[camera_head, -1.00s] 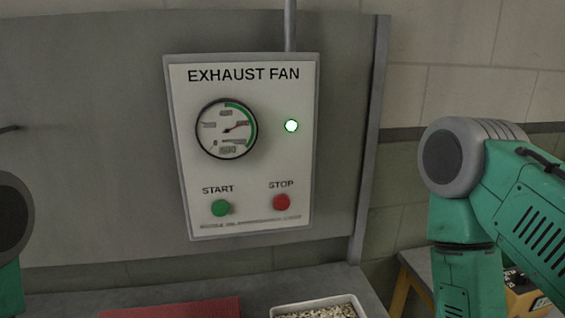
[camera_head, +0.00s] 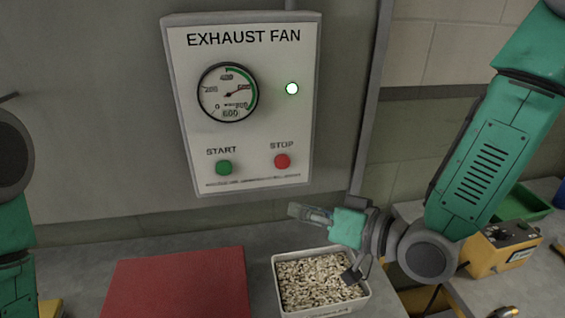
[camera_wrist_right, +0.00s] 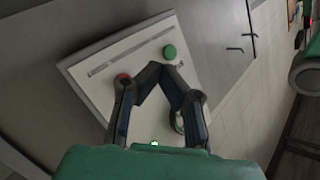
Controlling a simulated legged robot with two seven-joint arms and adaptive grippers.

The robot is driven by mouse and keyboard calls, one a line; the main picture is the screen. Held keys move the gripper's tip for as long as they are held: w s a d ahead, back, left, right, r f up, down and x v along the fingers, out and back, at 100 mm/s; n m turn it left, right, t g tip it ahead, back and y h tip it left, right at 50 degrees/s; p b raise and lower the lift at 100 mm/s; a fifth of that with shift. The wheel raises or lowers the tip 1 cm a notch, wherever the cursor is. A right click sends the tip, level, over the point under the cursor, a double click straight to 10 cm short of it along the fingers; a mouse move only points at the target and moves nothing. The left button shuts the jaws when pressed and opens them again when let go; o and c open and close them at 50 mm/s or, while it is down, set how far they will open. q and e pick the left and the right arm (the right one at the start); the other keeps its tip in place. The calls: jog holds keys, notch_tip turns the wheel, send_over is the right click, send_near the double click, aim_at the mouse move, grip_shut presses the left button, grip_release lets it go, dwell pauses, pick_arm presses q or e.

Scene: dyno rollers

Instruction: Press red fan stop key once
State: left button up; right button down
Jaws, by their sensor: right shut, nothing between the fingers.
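The red stop key (camera_head: 282,161) sits at the lower right of the exhaust fan panel (camera_head: 200,130), under the word STOP. The green start key (camera_head: 224,168) is to its left. My right gripper (camera_head: 293,210) is shut and empty, below the stop key and above the tray, apart from the panel in the head view. In the right wrist view its fingers (camera_wrist_right: 158,68) meet at the tips in front of the panel, and the red key (camera_wrist_right: 122,78) is partly hidden behind the left finger. My left gripper is not in view; only part of my left arm shows.
The green lamp (camera_head: 292,88) is lit and the gauge (camera_head: 228,92) needle points right. A white tray of pale pellets (camera_head: 320,284) stands below my right gripper. A red mat (camera_head: 178,284) lies left of it. A yellow device (camera_head: 500,248) stands at the right.

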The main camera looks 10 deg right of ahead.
aim_at(282, 162)
jog(key=shift+w+a+r+y, duration=0.1)
jog(key=shift+a+r+y, duration=0.05)
jog(key=shift+r, duration=0.25)
jog(key=shift+w+a+r+y, duration=0.1)
jog(key=shift+r+y, duration=0.05)
jog(key=shift+r, duration=0.25)
jog(key=shift+w, duration=4.35)
jog(key=shift+w, duration=0.35)
